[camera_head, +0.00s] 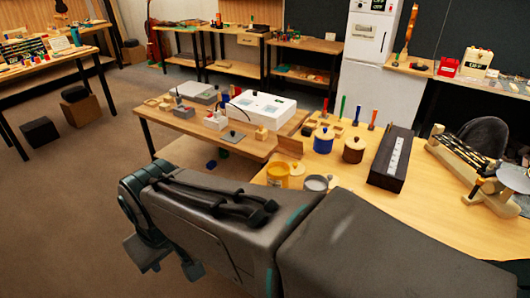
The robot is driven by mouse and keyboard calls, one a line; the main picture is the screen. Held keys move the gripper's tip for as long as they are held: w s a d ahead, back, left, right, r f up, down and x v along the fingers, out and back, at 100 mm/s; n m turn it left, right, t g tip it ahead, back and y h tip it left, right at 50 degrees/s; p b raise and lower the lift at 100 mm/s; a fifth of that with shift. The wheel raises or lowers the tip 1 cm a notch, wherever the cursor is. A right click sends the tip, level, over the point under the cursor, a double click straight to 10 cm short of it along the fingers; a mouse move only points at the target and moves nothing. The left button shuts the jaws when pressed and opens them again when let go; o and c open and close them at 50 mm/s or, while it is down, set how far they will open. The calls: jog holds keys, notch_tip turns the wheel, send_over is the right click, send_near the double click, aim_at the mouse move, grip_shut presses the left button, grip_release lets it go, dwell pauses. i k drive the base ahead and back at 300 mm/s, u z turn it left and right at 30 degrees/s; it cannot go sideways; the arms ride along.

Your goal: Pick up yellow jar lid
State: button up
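A yellow jar (278,175) stands near the front left edge of the right-hand wooden table, just beyond my arm. A small yellowish round piece (297,168) shows right beside it; it looks like a lid, but I cannot tell whether it rests on the jar or next to it. A pale grey jar (315,184) stands to the right, partly hidden by my arm. My thick grey arm crosses the foreground, its far end at the left, away from the jars. I cannot make out my gripper's fingertips clearly, and no held object is visible.
A blue jar (323,139) and a brown jar (354,149), both with wooden lids, stand behind. A long dark box (391,160) lies to their right. Upright coloured tools line the back. A lower bench (190,130) with a white box (262,110) adjoins on the left. Open floor lies left.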

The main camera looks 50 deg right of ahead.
aim_at(297, 169)
jog(key=z, duration=0.6)
jog(key=i, duration=1.1)
jog(key=z, duration=1.55)
jog(key=i, duration=0.55)
jog(key=z, duration=0.55)
